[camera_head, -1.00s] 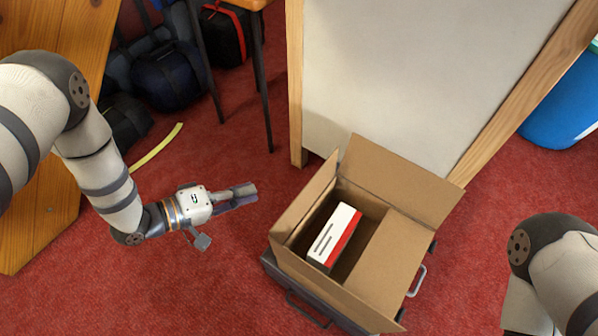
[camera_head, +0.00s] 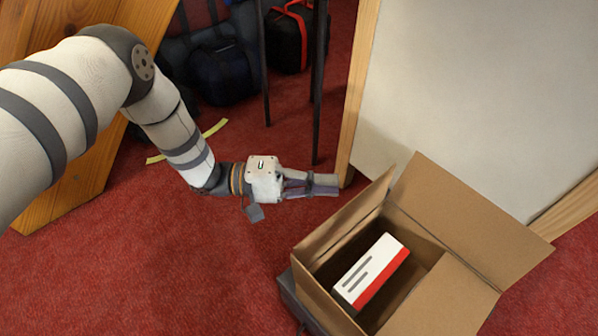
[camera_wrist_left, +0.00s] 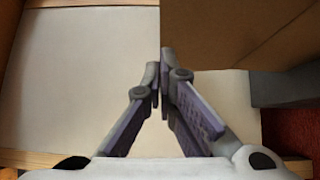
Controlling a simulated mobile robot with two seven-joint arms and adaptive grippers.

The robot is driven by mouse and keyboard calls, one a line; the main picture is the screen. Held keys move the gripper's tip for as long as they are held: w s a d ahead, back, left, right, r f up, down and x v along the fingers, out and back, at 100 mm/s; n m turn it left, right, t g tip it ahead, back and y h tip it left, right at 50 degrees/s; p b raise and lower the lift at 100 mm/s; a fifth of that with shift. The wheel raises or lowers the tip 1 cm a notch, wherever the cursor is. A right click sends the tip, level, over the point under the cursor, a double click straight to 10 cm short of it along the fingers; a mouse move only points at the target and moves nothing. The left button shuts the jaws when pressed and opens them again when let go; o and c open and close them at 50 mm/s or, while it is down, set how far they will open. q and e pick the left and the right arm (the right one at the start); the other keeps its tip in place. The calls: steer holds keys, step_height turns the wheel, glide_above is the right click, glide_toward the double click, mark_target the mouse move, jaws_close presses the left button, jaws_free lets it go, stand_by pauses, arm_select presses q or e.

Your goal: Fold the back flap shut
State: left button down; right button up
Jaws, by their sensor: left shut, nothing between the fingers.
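An open brown cardboard box (camera_head: 325,305) stands at the lower right of the head view. Its back flap (camera_head: 470,215) stands up and leans outward. A white and red carton (camera_head: 370,270) lies inside. My left gripper (camera_head: 335,184) is shut and empty, just left of the left flap's upper end. In the left wrist view the shut fingertips (camera_wrist_left: 160,72) show beside a brown cardboard panel (camera_wrist_left: 225,35); contact cannot be told. My right gripper is out of view.
A pale board with a wooden frame (camera_head: 358,90) stands behind the box. Dark table legs (camera_head: 320,80) and bags (camera_head: 220,70) are at the back. A yellow strip (camera_head: 215,128) lies on the red carpet (camera_head: 180,265), which is clear left of the box.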

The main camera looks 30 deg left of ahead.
arm_select(q)
steer(key=shift+s+d+r, duration=0.1)
steer(key=shift+s+d, duration=0.1)
steer(key=shift+d, duration=0.25)
steer(key=shift+s+d, duration=0.2)
steer(key=shift+d, duration=0.25)
steer(key=d+p, duration=0.1)
steer(key=s+d+m+y+p, duration=0.1)
steer(key=d+p, duration=0.1)
steer(key=s+d+m+y+p, duration=0.1)
steer(key=d+p, duration=0.1)
steer(key=shift+r+g, duration=0.3)
steer(key=shift+r, duration=0.05)
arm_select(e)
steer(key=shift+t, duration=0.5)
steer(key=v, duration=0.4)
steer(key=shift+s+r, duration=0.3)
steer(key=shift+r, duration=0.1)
arm_select(q)
steer(key=shift+a, duration=0.1)
